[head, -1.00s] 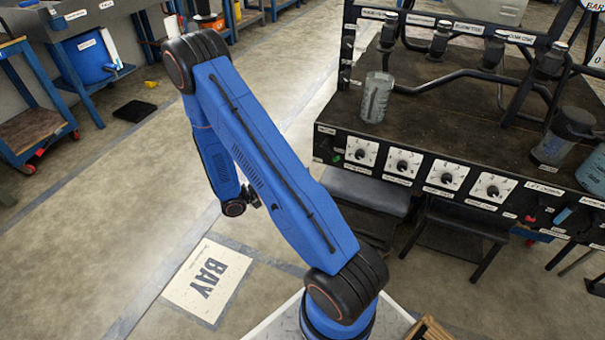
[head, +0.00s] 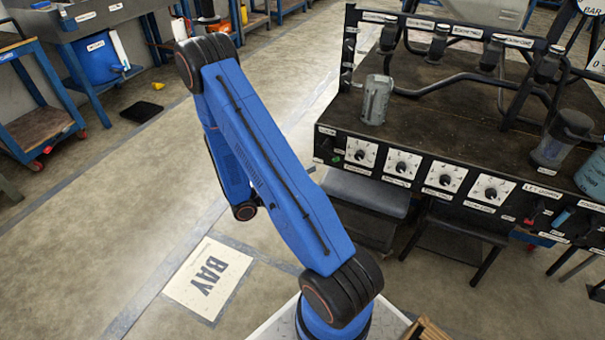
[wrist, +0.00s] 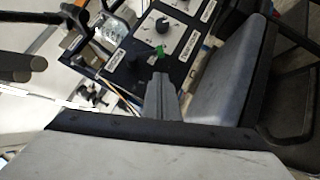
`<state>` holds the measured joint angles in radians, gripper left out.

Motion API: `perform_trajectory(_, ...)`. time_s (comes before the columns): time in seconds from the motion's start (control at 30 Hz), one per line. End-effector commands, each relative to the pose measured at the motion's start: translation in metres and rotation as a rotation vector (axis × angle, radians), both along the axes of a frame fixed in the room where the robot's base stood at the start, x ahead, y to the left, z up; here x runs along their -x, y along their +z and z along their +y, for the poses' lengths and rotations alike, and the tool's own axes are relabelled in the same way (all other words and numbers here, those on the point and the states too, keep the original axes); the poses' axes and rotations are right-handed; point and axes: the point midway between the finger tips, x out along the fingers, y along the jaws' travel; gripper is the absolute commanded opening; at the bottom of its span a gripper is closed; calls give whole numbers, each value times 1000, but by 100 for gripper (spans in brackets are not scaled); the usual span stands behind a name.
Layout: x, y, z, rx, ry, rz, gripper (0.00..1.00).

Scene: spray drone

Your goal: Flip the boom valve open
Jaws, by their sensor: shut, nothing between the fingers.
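The valve panel (head: 425,172) is the dark front of a bench at the right in the head view. Its labels are too small to read, so I cannot tell which control is the boom valve. A red lever (head: 531,214) and a blue lever (head: 563,216) sit near its right end. A small green handle (wrist: 160,52) shows below a dial in the wrist view. My gripper (wrist: 161,76) is shut and empty, its grey fingers pointing toward the green handle, with no clear contact. In the head view my arm mostly hides the gripper.
Several white-plated dials (head: 403,164) line the panel. A grey jug (head: 376,99) stands on the bench, with black pipes behind it. A grey-topped step (head: 366,190) sits below the panel. Open floor with a BAY mark (head: 207,280) lies to the left.

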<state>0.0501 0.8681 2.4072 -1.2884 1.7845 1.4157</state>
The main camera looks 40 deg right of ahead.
Motion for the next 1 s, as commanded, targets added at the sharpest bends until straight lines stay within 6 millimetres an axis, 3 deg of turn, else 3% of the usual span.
perform_trajectory(0.43,16,14,-50,1,-3,1,0)
perform_trajectory(1.0,18,16,-58,0,0,0,0)
